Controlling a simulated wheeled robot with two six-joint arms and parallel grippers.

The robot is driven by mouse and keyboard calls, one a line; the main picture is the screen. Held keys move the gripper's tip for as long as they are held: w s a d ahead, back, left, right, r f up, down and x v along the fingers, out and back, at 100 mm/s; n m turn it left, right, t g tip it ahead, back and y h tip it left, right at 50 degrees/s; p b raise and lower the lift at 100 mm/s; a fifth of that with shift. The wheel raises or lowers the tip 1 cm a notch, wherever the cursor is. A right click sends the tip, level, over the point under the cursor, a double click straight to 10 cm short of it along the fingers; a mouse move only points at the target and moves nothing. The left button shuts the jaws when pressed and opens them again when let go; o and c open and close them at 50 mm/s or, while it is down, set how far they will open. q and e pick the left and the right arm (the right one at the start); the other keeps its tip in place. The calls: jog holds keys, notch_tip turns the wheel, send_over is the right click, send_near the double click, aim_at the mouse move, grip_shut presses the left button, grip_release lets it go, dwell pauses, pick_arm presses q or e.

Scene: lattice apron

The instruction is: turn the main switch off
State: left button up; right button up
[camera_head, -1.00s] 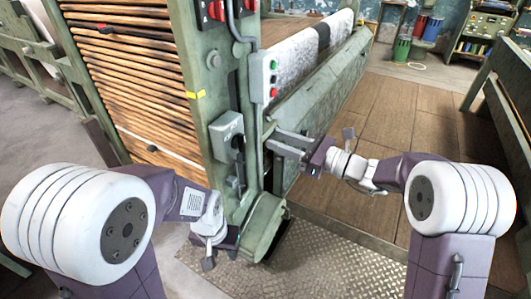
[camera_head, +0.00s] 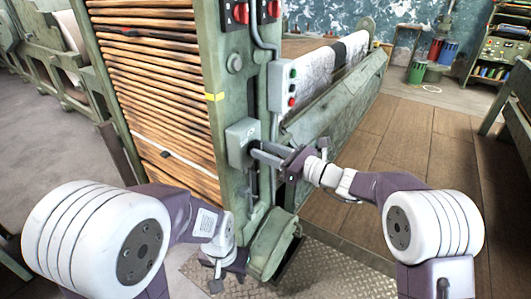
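The main switch is a grey-green box (camera_head: 241,137) on the end post of the green machine frame. Its dark handle is mostly hidden behind my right gripper (camera_head: 256,149). That gripper comes in from the right with its two fingers at the front of the box. A gap shows between the fingers, and the tips are at the handle. I cannot tell whether they touch it. My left gripper (camera_head: 217,279) hangs low in front of the post, away from the switch; its finger opening is not clear.
A small control box (camera_head: 283,86) with green and red buttons is just above the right gripper. Red switches (camera_head: 241,13) are higher on the post. A rounded green housing (camera_head: 273,243) stands below. The wooden floor (camera_head: 420,140) at right is open.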

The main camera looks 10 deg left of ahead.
grip_shut()
jog(key=shift+s+a+f+n+b, duration=0.1)
jog(key=shift+s+f+n+b, duration=0.1)
jog(key=shift+n+b, duration=3.15)
jog(key=shift+s+a+f+n+b, duration=0.1)
jog(key=shift+s+f+n+b, duration=0.1)
jog(key=shift+n+b, duration=3.15)
jog(key=shift+s+f+n+b, duration=0.1)
jog(key=shift+f+n+b, duration=0.1)
jog(key=shift+n+b, duration=3.1)
jog(key=shift+m+b, duration=0.9)
jog(key=shift+b, duration=0.15)
